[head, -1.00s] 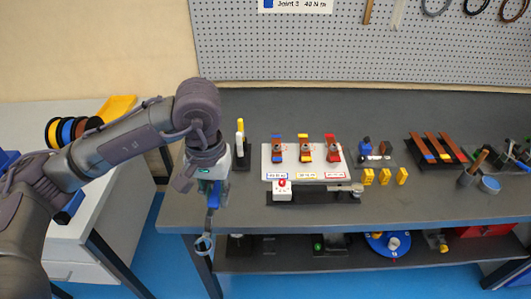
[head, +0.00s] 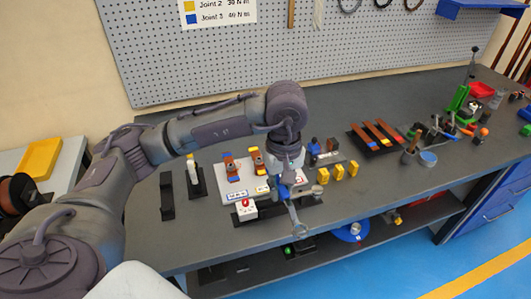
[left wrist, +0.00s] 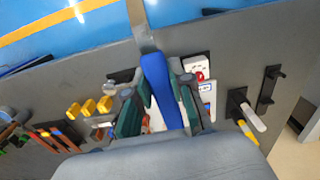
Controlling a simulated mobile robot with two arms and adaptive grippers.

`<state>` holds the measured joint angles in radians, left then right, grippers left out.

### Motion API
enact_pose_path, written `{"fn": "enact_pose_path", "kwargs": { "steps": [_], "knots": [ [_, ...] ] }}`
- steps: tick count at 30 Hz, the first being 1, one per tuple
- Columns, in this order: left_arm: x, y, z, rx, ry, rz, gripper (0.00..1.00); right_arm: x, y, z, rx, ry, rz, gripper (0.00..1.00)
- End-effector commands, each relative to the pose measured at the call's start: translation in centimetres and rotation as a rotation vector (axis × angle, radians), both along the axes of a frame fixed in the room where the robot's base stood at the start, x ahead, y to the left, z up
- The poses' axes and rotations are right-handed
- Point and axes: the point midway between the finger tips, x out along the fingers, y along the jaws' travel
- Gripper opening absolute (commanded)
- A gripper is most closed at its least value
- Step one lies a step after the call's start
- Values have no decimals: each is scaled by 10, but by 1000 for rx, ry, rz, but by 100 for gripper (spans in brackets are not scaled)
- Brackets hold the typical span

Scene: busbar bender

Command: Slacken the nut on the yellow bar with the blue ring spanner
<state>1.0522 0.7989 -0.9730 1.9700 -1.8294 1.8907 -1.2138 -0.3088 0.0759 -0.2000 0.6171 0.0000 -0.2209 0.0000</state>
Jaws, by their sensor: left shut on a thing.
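My left gripper (head: 288,188) is shut on the blue handle of the ring spanner (head: 299,222), whose grey ring end hangs downward in the head view. The gripper is over the front right part of the white joint board (head: 232,196). In the left wrist view the blue spanner handle (left wrist: 160,88) lies between the two fingers (left wrist: 155,105). The yellow bar (head: 257,160) stands on the board, just left of my wrist, and a blue-marked bar (head: 230,166) is left of it. The third bar is hidden behind my arm. The yellow bar's nut is too small to make out. My right gripper is out of view.
Several yellow blocks (head: 338,172) stand right of the gripper. A white box with a red button (head: 244,210) is at the front left. A black stand with a white-handled tool (head: 194,178) is further left. A rack of copper bars (head: 376,137) lies behind right.

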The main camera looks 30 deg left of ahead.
Motion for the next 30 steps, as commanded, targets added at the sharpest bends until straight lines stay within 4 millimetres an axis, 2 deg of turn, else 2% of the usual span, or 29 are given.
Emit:
{"fn": "enact_pose_path", "kwargs": {
  "steps": [1, 10, 18, 21, 25, 30],
  "knots": [
    [7, 5, 4, 0, 3, 163, 0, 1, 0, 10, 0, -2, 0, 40],
    [40, 38, -3, 1, 4, 1173, 0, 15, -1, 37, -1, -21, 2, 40],
    [62, 78, -15, 4, 4, 2067, 0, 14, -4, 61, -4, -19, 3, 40],
    [67, 91, -19, 3, 2, 2344, 0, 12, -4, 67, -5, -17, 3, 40],
    [71, 104, -25, 1, 2, 2605, 0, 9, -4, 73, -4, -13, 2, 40],
    [73, 112, -29, 0, 2, 2768, 0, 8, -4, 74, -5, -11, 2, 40]
  ]
}}
